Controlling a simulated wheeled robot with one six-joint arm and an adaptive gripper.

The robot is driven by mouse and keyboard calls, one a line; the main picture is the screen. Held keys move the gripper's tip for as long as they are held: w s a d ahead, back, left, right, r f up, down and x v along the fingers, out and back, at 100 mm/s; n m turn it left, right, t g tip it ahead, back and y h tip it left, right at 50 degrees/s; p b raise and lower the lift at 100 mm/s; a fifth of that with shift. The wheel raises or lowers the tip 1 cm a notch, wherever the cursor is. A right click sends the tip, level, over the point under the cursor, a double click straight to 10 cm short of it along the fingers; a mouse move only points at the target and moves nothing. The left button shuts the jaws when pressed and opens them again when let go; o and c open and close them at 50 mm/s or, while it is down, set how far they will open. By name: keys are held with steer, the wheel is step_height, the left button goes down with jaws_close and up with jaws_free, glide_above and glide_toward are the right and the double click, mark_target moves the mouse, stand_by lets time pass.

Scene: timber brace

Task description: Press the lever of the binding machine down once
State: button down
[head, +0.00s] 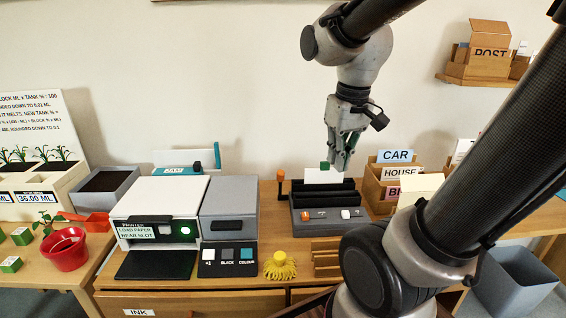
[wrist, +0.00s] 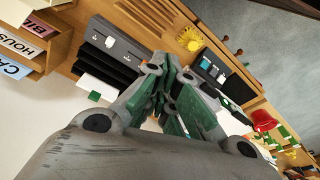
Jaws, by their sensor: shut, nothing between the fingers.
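The binding machine (head: 327,218) is probably the dark grey unit with black slots on the bench, right of the printer; it also shows in the wrist view (wrist: 118,48). Its lever (head: 281,182) looks like the upright dark arm with an orange knob at the machine's left side. The lever stands up. I cannot make it out in the wrist view, where my fingers cover part of the machine. My gripper (head: 338,166) has green-padded fingers, is shut and empty, and hangs above the back right of the machine, right of the lever. It fills the middle of the wrist view (wrist: 166,85).
A white card (head: 323,176) with a green tab stands behind the slots. The printer (head: 160,215) is to the left, a yellow brush-like thing (head: 280,266) in front. Labelled card boxes (head: 383,190) stand close on the right. The air above the lever is clear.

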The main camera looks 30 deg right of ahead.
steer(key=w+d+f+m, duration=0.1)
steer(key=w+m, duration=0.1)
steer(key=w, duration=0.8)
steer(key=w+d+f+m, duration=0.1)
steer(key=w+f+m, duration=0.1)
steer(key=w, duration=0.9)
steer(key=w+d+f+m+t, duration=0.1)
steer(key=w+f+m, duration=0.1)
steer(key=w, duration=0.9)
steer(key=shift+d+m, duration=0.4)
steer(key=shift+m, duration=0.1)
steer(key=shift+w+f, duration=0.1)
step_height(320, 180, down, 11)
steer(key=a, duration=0.2)
steer(key=shift+f, duration=0.15)
steer(key=shift+s, duration=0.2)
